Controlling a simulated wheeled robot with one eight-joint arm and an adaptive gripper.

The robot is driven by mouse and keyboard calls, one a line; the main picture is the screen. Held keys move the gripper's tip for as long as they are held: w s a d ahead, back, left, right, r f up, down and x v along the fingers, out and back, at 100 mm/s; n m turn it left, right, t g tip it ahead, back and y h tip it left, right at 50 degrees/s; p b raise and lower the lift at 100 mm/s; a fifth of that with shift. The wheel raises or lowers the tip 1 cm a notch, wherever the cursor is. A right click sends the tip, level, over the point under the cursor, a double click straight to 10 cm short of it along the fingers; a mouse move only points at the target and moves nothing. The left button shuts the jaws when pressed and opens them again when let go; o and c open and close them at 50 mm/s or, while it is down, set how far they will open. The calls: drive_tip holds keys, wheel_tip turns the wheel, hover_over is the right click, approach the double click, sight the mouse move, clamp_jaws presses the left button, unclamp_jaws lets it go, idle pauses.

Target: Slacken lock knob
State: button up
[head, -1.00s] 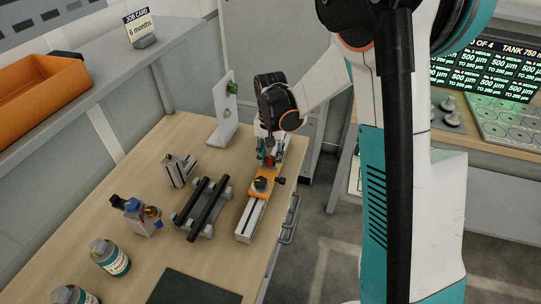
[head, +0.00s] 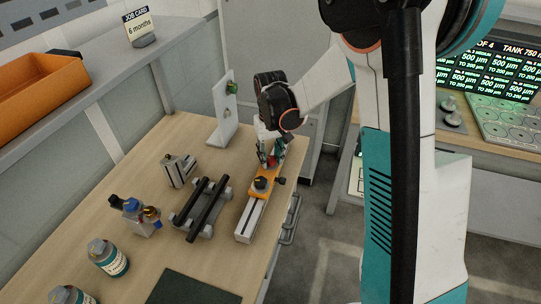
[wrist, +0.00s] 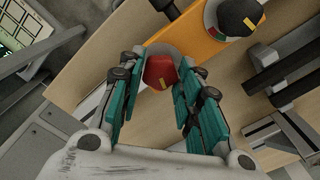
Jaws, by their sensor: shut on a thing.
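A red knob with a yellow mark (wrist: 161,72) stands on a grey round base at the end of the orange carriage (wrist: 200,35). My gripper (wrist: 161,68) has its teal fingers closed on either side of this red knob. A black knob with a yellow mark (wrist: 238,15) sits farther along the carriage over a red and green dial. In the head view my gripper (head: 269,160) points down at the far end of the orange carriage (head: 265,188); its fingers partly hide the red knob. The carriage rides on a pale rail (head: 249,220).
A black side knob (head: 281,181) sticks out near the bench's right edge. A stand with two black bars (head: 203,208) and a small metal block (head: 178,171) lie to the left. An upright white plate (head: 226,110) stands behind. Bottles (head: 109,257) are at front left.

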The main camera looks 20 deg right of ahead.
sight(270, 158)
idle(0.4)
drive_tip(key=o, duration=1.1)
wheel_tip(270, 158, up, 12)
